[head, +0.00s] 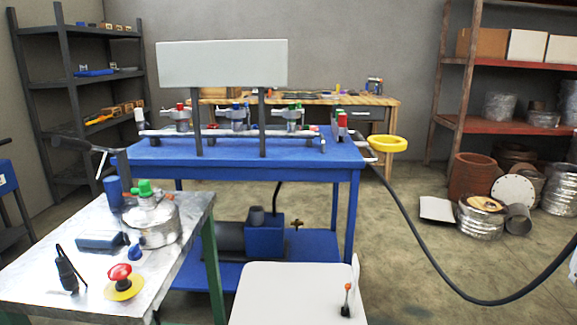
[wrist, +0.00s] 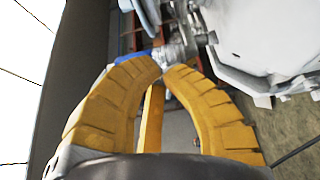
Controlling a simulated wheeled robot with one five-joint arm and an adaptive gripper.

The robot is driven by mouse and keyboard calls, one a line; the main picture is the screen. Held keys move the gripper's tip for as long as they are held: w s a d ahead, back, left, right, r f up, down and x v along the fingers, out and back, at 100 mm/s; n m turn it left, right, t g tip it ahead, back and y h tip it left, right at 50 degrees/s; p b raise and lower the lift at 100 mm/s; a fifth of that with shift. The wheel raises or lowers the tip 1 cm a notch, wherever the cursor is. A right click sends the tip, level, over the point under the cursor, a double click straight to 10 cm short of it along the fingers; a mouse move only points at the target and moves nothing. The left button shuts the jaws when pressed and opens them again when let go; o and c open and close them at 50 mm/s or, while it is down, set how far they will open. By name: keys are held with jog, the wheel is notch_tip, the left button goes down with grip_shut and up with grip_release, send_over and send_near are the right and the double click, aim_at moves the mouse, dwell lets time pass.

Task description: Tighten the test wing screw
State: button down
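My gripper (wrist: 165,70) shows in the wrist view as ribbed yellow fingers that curve inward, with a small gap between their tips. A silver metal fitting (wrist: 176,50) lies at or just beyond the tips; I cannot tell whether they grip it. A blue piece (wrist: 132,57) shows beside the left fingertip; I cannot tell whether it is the test wing screw. In the head view my gripper cannot be made out. Several valve fittings with blue and red or green parts (head: 237,116) stand along a pipe on the blue table (head: 270,172). The wing screw is not clearly identifiable there.
A large pale structure (wrist: 265,35) fills the right of the wrist view, close to the fingers. In the head view, a white panel (head: 222,64) stands above the blue table. A metal worktable (head: 90,275) carries a pot (head: 152,219) at left. A black hose (head: 420,243) hangs at right.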

jog(key=shift+f+b, duration=0.35)
jog(key=shift+b, duration=0.5)
jog(key=shift+s+f+b, duration=0.1)
jog(key=shift+s+b, duration=0.25)
jog(key=shift+b, duration=0.1)
dwell(0.4)
